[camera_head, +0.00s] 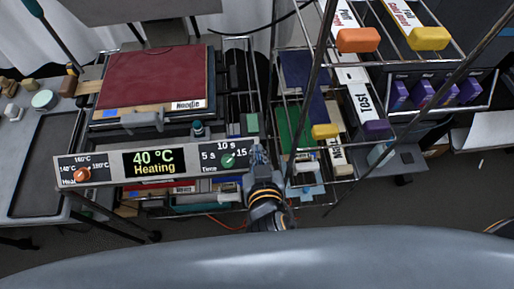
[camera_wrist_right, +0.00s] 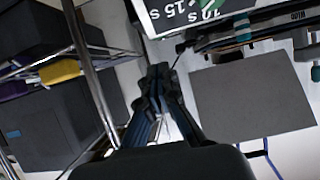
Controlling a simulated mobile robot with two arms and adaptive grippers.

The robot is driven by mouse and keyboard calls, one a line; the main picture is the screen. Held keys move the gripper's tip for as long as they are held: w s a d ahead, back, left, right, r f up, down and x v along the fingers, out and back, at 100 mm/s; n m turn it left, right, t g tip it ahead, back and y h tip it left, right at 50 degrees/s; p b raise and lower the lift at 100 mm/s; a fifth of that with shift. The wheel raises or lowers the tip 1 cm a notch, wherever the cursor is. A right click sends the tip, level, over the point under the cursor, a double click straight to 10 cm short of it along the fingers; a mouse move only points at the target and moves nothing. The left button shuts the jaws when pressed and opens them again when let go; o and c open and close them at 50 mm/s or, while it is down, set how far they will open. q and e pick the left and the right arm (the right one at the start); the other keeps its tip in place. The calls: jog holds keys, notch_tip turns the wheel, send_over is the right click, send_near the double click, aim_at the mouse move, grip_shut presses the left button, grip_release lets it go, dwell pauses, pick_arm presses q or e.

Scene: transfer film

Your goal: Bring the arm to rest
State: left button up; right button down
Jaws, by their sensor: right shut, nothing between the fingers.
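My right gripper (camera_head: 258,158) is at the right end of the heat press's control panel (camera_head: 113,168), close to the green timer knob (camera_head: 228,160). I cannot tell in the head view whether it touches the panel. In the right wrist view the gripper's fingers (camera_wrist_right: 158,78) are together with nothing between them, below the panel's corner (camera_wrist_right: 182,12). The panel's display reads "40 °C Heating". An orange knob (camera_head: 83,174) sits at its left end. My left gripper is not in view.
The press with its dark red pad (camera_head: 155,77) stands behind the panel. A wire rack (camera_head: 290,80) with boxes and coloured rolls stands to the right of my gripper. A grey side table (camera_head: 40,165) is at the left. Grey floor (camera_head: 400,205) shows at the lower right.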

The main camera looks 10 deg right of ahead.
dwell(0.4)
jog(key=s+d+f+n+g, duration=0.1)
jog(key=s+d+f+g, duration=0.4)
jog(key=d, duration=0.4)
jog(key=s+d+f+n+g, duration=0.1)
jog(key=s+d+f+g, duration=0.25)
jog(key=s+d, duration=0.35)
notch_tip(320, 180, down, 25)
jog(key=g+b, duration=0.1)
jog(key=g, duration=0.1)
jog(key=s+d+f, duration=0.2)
jog(key=s+f, duration=0.6)
jog(key=f, duration=0.2)
jog(key=s+d+f+g+b, duration=0.1)
jog(key=s+d+f, duration=0.1)
jog(key=s+f, duration=0.7)
jog(key=shift+s+f, duration=0.15)
jog(key=shift+f, duration=0.3)
